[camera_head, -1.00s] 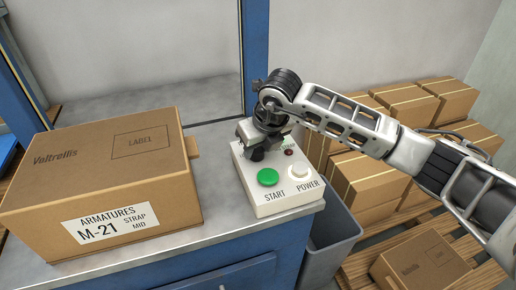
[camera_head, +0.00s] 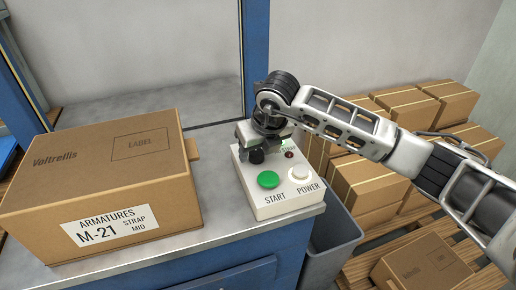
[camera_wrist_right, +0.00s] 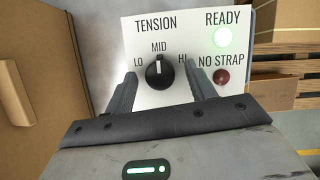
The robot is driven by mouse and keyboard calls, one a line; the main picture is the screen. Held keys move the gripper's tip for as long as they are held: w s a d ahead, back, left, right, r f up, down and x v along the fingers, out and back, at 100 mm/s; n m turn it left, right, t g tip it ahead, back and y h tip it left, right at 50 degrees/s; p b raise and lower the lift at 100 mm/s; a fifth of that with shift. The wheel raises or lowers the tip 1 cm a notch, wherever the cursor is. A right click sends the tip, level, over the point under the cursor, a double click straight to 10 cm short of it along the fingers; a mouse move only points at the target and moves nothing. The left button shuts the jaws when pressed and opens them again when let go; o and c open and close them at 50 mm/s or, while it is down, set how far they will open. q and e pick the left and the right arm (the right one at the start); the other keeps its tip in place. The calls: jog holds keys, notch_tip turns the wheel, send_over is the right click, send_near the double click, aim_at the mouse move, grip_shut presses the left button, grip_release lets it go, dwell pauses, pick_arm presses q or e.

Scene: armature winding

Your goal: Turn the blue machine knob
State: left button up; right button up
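The control box (camera_head: 275,196) stands on the metal bench with a green START button (camera_head: 268,179) and a white POWER button (camera_head: 299,173). Its tension knob (camera_wrist_right: 159,72) is black, not blue, in the right wrist view, and its white mark points up to MID. My right gripper (camera_wrist_right: 161,78) is open, with one finger on each side of the knob and visible gaps between. In the head view the right gripper (camera_head: 262,132) hangs over the box's back part and hides much of the panel there. My left gripper is not in view.
A cardboard box (camera_head: 105,185) labelled ARMATURES M-21 sits left of the control box. A green READY light (camera_wrist_right: 223,37) glows; the NO STRAP light (camera_wrist_right: 221,77) is dark red. A grey bin (camera_head: 333,240) and stacked cartons (camera_head: 370,190) are to the right.

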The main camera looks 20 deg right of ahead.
jog(key=v, duration=1.6)
jog(key=shift+b, duration=0.4)
jog(key=shift+d, duration=0.1)
